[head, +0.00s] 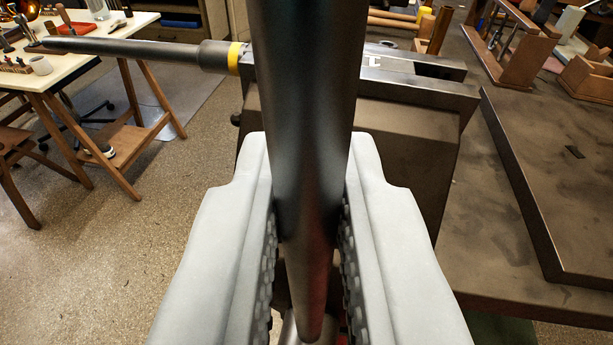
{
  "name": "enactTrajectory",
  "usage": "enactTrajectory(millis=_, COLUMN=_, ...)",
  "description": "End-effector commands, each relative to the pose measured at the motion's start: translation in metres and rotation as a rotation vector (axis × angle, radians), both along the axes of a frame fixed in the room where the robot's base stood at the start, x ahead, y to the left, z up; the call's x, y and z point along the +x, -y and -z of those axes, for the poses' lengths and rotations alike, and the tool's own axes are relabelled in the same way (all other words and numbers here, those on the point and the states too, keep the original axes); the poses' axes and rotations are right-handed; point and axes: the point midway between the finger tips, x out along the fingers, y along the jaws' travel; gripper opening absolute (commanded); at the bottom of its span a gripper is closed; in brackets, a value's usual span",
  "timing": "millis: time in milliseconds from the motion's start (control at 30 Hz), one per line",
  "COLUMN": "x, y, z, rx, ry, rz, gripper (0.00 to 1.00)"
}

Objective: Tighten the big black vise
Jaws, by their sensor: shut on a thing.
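The big black vise (390,130) stands at the corner of a dark workbench, just beyond my gripper. Its upper jaw part (400,85) lies level on the vise body. A long dark metal bar (308,70), which looks like the vise handle, runs from the top edge down through the middle of the view. My gripper (311,165) is shut on this bar, with one pale grey finger on each side. The bar hides part of the vise behind it. Its joint with the vise is not clearly visible.
A dark horizontal rod (140,48) with a yellow band sticks out left from the vise. The dark workbench (470,245) carries a raised slab (570,180) and wooden racks (500,50) at right. A white-topped table (75,65) with tools stands at left. Open floor (130,260) lies between.

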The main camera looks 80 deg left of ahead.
Motion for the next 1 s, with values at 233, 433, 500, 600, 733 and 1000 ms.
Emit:
enactTrajectory(millis=233, x=0.017, y=0.009, z=0.004, rx=0.035, ry=-0.105, rz=0.004, gripper=0.0)
enactTrajectory(millis=433, x=0.022, y=0.011, z=0.004, rx=0.048, ry=-0.142, rz=0.004, gripper=0.0)
enactTrajectory(millis=500, x=0.022, y=0.011, z=0.004, rx=0.05, ry=-0.147, rz=0.004, gripper=0.0)
enactTrajectory(millis=600, x=0.023, y=0.012, z=0.005, rx=0.05, ry=-0.15, rz=0.004, gripper=0.0)
enactTrajectory(millis=733, x=0.023, y=0.012, z=0.005, rx=0.05, ry=-0.15, rz=0.004, gripper=0.0)
enactTrajectory(millis=1000, x=0.023, y=0.011, z=0.005, rx=0.05, ry=-0.149, rz=0.004, gripper=0.33)
